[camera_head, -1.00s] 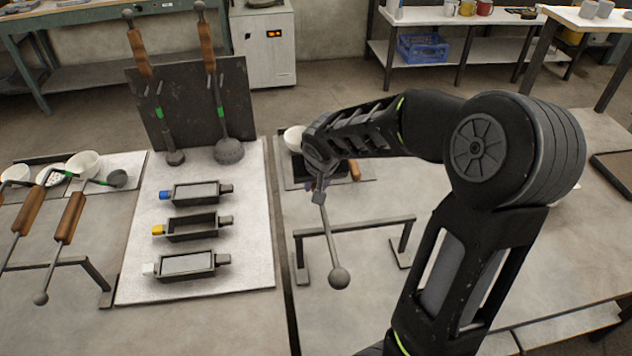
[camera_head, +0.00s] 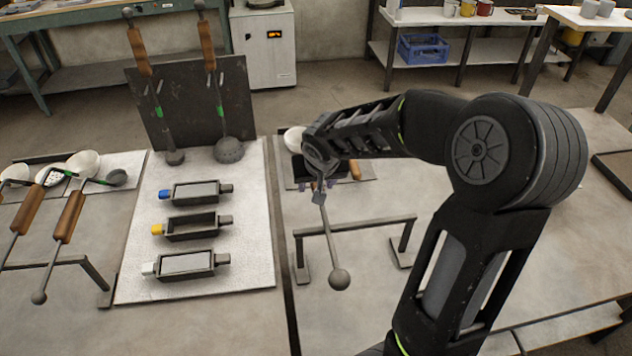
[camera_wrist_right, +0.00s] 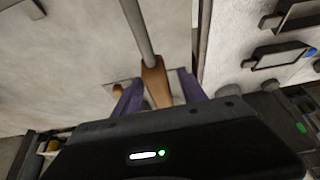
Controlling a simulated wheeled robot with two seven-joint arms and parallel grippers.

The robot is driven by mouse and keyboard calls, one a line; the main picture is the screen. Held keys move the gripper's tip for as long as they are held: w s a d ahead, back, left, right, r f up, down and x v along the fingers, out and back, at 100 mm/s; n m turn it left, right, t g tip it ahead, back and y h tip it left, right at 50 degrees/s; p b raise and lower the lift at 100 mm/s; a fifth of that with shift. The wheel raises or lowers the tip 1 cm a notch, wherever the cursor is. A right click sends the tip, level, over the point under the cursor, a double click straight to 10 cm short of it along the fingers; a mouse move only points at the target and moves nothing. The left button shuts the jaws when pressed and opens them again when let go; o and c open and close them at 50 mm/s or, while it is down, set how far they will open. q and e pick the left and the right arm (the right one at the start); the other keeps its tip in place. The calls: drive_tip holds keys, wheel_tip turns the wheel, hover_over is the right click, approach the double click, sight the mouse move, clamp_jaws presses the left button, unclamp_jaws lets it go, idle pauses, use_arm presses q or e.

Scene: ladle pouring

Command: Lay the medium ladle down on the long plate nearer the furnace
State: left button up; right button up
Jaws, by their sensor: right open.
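A ladle's thin grey rod (camera_head: 330,243) with a ball end slopes toward me over a low dark stand (camera_head: 372,224) on the right table. Its wooden handle (camera_wrist_right: 154,80) shows in the right wrist view. My right gripper (camera_head: 315,186) is open, with its purple fingers (camera_wrist_right: 156,90) on either side of that handle. My wrist hides the ladle's bowl end, so I cannot tell its size or what it rests on. A dark plate (camera_head: 303,172) shows partly beneath my wrist. A white cabinet with an orange display (camera_head: 263,45) stands at the back. My left gripper is out of view.
Several moulds (camera_head: 194,227) stand on a pale board (camera_head: 140,285) left of the gripper. Two ladles (camera_head: 222,125) lean on a dark upright panel (camera_head: 150,122) behind them. More ladles (camera_head: 70,215) lie at the far left. A white bowl (camera_head: 294,139) is beside my wrist.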

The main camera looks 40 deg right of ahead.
drive_tip(key=shift+s+f, duration=0.1)
drive_tip(key=shift+a+r, duration=0.1)
drive_tip(key=shift+r, duration=0.3)
drive_tip(key=v, duration=0.7)
drive_tip(key=shift+r+b, duration=0.1)
drive_tip(key=shift+b, duration=0.3)
wheel_tip(320, 180, up, 7)
drive_tip(key=p, duration=0.4)
idle(0.3)
